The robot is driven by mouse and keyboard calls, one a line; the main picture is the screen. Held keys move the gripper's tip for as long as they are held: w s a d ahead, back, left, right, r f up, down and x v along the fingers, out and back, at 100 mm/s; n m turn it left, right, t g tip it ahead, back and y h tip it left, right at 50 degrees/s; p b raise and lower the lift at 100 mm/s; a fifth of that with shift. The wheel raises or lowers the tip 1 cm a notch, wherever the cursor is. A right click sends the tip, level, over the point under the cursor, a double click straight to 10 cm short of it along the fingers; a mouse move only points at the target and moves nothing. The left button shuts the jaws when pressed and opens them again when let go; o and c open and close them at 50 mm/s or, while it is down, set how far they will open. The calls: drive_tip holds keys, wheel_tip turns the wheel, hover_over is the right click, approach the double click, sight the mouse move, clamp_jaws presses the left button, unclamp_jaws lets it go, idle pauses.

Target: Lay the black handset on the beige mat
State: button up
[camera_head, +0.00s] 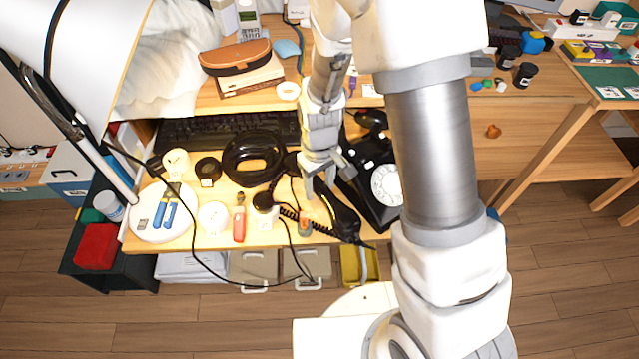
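The black handset (341,212) lies off its base at the desk's front edge, slanting down to the right, its coiled cord running to the left. The black dial phone (375,165) with a white dial stands just right of it. My gripper (326,184) points down over the upper end of the handset. Its two fingers look spread apart, and I cannot tell whether they touch the handset. My arm hides part of the desk right of the phone. I cannot clearly make out a beige mat in this view.
A black ring-shaped coil (253,158), a red-handled tool (239,222) and a white round base (162,213) crowd the desk to the left. A keyboard (228,130) lies behind. Loose cables cross the front edge. Small dark jars (524,75) stand at the right.

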drive_tip(key=shift+o, duration=0.6)
wheel_tip(320, 180, up, 13)
drive_tip(key=p, duration=0.4)
wheel_tip(320, 180, up, 13)
drive_tip(key=m+t, duration=0.3)
hover_over(320, 185)
drive_tip(key=s+d, duration=0.5)
drive_tip(key=d, duration=0.1)
drive_tip(key=s+d+r+m+t, duration=0.2)
drive_tip(key=s+d+r+m, duration=0.1)
drive_tip(key=s+d+r, duration=0.2)
drive_tip(key=s+r, duration=0.2)
drive_tip(key=s, duration=0.2)
drive_tip(key=shift+t, duration=0.3)
drive_tip(key=shift+r, duration=0.2)
